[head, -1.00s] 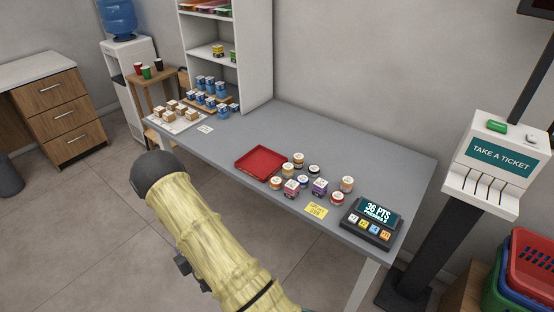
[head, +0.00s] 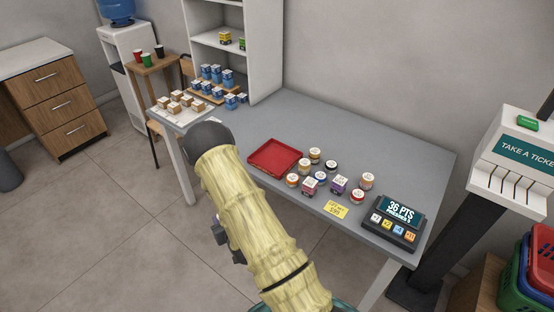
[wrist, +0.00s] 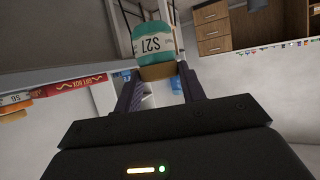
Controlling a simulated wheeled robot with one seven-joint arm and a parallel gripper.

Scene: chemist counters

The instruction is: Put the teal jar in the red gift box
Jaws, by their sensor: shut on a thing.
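A shallow, open red box (head: 275,157) lies on the grey table in the head view and looks empty. I cannot tell whether it is the gift box.
Several small jars (head: 338,184) stand right of the red box on the grey table (head: 345,135). A points display (head: 395,219) is at the table's right end. White and blue boxes (head: 212,83) stand at the far left end.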

